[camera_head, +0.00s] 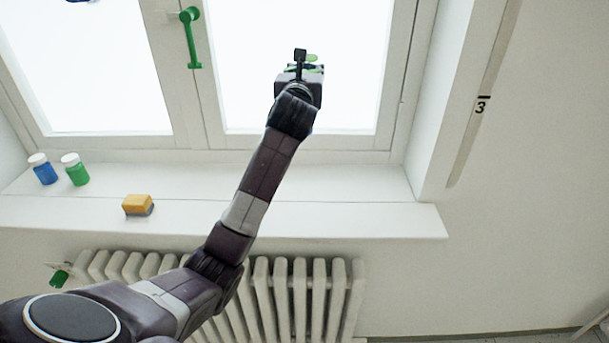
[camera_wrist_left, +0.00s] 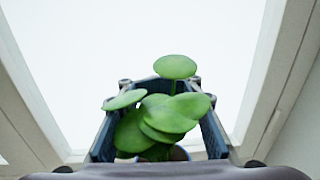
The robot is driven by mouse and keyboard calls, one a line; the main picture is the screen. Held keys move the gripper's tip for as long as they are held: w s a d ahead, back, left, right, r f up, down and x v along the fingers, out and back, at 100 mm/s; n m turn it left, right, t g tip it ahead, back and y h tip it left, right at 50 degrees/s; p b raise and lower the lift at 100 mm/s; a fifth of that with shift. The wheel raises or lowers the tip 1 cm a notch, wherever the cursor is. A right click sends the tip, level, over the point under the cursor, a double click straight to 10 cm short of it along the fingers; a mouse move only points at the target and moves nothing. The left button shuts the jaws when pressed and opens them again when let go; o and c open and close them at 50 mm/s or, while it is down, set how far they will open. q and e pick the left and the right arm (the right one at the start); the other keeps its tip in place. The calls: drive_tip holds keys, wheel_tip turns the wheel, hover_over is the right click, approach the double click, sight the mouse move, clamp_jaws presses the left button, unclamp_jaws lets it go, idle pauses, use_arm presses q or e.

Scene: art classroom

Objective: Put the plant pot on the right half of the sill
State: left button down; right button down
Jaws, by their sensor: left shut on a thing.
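My left gripper (camera_head: 300,72) is raised in front of the right window pane, above the right half of the sill (camera_head: 350,200). It is shut on the plant pot, which is mostly hidden behind the gripper in the head view; only a bit of green leaf (camera_head: 312,58) shows there. In the left wrist view, the plant (camera_wrist_left: 165,115) has several round green leaves between the two fingers (camera_wrist_left: 160,135). The leaves cover most of the pot. My right gripper is not in view.
A blue jar (camera_head: 44,171), a green jar (camera_head: 76,172) and a yellow sponge (camera_head: 137,204) are on the sill's left half. The right half looks clear where my arm does not cover it. A green window handle (camera_head: 191,40) juts out; a radiator (camera_head: 310,290) is below.

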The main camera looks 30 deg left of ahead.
use_arm(q)
wheel_tip(320, 180, down, 19)
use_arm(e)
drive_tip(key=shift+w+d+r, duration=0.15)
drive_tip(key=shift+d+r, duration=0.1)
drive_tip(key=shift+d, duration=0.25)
use_arm(q)
drive_tip(key=shift+f, duration=0.1)
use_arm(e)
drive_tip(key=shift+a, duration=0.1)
use_arm(q)
drive_tip(key=shift+f, duration=0.6)
drive_tip(key=c, duration=1.4)
unclamp_jaws()
drive_tip(key=shift+o, duration=0.4)
drive_tip(key=shift+r, duration=0.1)
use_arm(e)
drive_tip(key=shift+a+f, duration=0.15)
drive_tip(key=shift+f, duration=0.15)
use_arm(q)
drive_tip(key=shift+r, duration=0.1)
